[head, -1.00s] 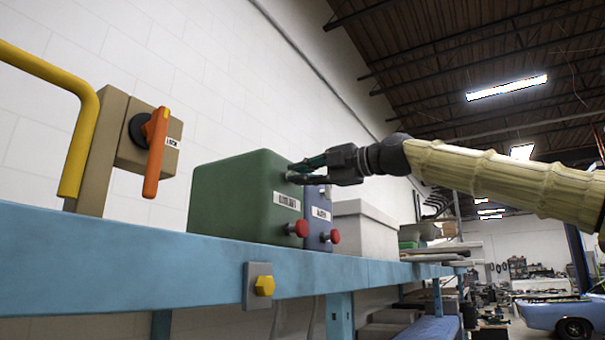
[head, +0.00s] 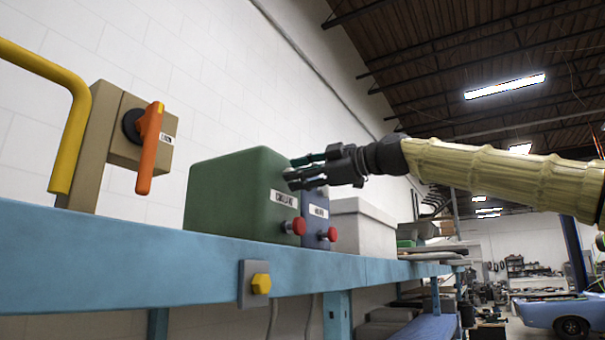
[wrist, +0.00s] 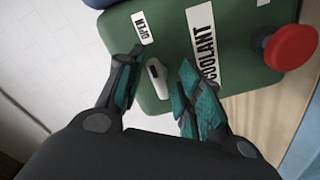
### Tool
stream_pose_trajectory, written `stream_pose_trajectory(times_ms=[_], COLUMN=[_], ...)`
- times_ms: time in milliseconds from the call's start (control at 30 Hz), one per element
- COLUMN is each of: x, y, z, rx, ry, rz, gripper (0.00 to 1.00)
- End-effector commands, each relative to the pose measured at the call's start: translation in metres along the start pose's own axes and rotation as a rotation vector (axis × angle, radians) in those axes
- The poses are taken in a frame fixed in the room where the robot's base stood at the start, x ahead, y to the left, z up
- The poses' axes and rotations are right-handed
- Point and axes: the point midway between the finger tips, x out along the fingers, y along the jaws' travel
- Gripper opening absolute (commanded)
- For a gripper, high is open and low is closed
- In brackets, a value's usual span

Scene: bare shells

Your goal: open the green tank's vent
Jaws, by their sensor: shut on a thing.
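The green tank (head: 235,195) stands on the blue shelf, with a white label and a red knob (head: 296,226) on its front. In the wrist view its label reads COOLANT (wrist: 203,45), and a small OPEN label (wrist: 142,27) sits near the tank's edge. A small pale vent lever (wrist: 156,80) stands out from the tank between these labels. My gripper (head: 288,176) is at the tank's upper right. In the wrist view my gripper (wrist: 160,75) has its teal-padded fingers on either side of the lever, shut on it. The head view hides the lever behind the fingers.
A blue tank (head: 315,215) with its own red knob stands close behind the green one. A pale box (head: 358,228) is farther along the blue shelf (head: 150,262). At left are an orange lock handle (head: 149,150) and a yellow rail (head: 75,130).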

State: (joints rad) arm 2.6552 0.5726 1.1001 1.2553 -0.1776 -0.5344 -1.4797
Motion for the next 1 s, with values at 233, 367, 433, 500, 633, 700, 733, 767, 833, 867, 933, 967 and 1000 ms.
stream_pose_trajectory(times_ms=[233, 367, 433, 500, 633, 700, 733, 767, 833, 867, 933, 967, 1000], x=[-0.0039, -0.0037, -0.0036, -0.0035, -0.0035, -0.0031, -0.0029, -0.0027, -0.002, -0.0019, -0.0018, -0.0018, -0.0018], y=[0.0079, 0.0077, 0.0074, 0.007, 0.0057, 0.0047, 0.0042, 0.0038, 0.0031, 0.0029, 0.0025, 0.0025, 0.0024], z=[-0.0074, -0.0067, -0.0067, -0.0067, -0.0052, -0.0044, -0.0039, -0.0034, -0.0028, -0.0026, -0.0025, -0.0025, -0.0025], rx=[0.231, 0.355, 0.421, 0.487, 0.604, 0.664, 0.687, 0.711, 0.761, 0.781, 0.823, 0.839, 0.86], ry=[0.008, 0.008, 0.009, 0.009, 0.006, 0.006, 0.005, 0.005, 0.005, 0.004, 0.004, 0.004, 0.005], rz=[0.015, 0.014, 0.013, 0.012, 0.01, 0.008, 0.007, 0.007, 0.005, 0.004, 0.004, 0.003, 0.003], gripper=[0.17, 0.2, 0.2, 0.2, 0.19, 0.2, 0.2, 0.2, 0.2, 0.2, 0.2, 0.2, 0.2])
